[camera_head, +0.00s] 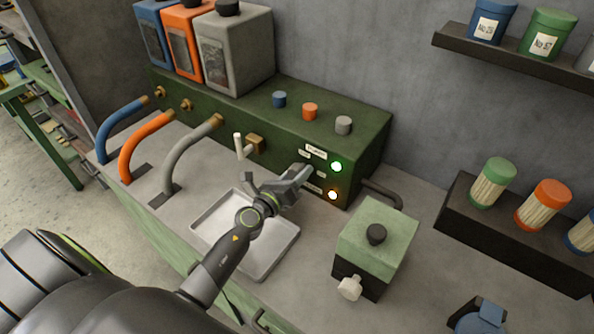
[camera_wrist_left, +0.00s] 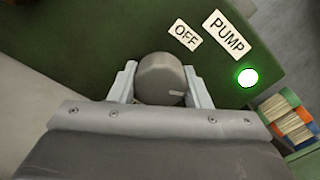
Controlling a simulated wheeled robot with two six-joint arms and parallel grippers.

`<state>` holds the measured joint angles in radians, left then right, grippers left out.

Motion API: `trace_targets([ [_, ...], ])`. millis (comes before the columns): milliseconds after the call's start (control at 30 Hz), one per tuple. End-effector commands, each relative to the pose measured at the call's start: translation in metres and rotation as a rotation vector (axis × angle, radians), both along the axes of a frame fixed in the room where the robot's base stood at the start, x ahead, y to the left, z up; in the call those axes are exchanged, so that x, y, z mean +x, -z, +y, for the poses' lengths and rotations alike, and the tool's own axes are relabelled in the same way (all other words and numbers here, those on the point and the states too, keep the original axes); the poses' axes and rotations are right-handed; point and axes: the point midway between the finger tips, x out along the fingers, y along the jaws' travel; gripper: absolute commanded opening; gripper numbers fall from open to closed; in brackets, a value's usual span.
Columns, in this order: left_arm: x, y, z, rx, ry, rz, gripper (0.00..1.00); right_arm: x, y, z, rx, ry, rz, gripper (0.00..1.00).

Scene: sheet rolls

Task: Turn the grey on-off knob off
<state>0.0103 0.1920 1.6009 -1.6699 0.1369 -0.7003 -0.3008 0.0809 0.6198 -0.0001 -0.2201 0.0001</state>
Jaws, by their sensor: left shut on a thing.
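The grey on-off knob (camera_wrist_left: 161,79) sits on the front of the green pump box (camera_head: 285,138), under the OFF and PUMP labels. In the left wrist view it is between the two fingers of my left gripper (camera_wrist_left: 160,88), which are shut on its sides. A white mark on the knob points to the right, not at the OFF label (camera_wrist_left: 185,34). In the head view my left gripper (camera_head: 305,172) covers the knob. The green light (camera_head: 337,167) beside the PUMP label (camera_head: 316,152) is lit. My right gripper is not in view.
A grey tray (camera_head: 275,262) lies under my left arm. A green-topped box (camera_head: 376,240) with a black knob stands to the right. Blue, orange and grey hoses (camera_head: 188,150) lie left.

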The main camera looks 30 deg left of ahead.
Motion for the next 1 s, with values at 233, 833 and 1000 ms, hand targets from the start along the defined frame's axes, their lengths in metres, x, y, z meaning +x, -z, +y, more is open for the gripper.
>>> trace_targets([
  [233,0.000,-0.001,0.000,-0.234,-0.001,0.035,0.20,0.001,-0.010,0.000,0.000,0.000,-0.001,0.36],
  [833,-0.001,-0.002,-0.001,-0.792,-0.003,0.113,0.20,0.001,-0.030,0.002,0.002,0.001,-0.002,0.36],
  [1000,-0.001,-0.002,-0.001,-0.923,-0.003,0.131,0.20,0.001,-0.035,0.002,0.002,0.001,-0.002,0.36],
])
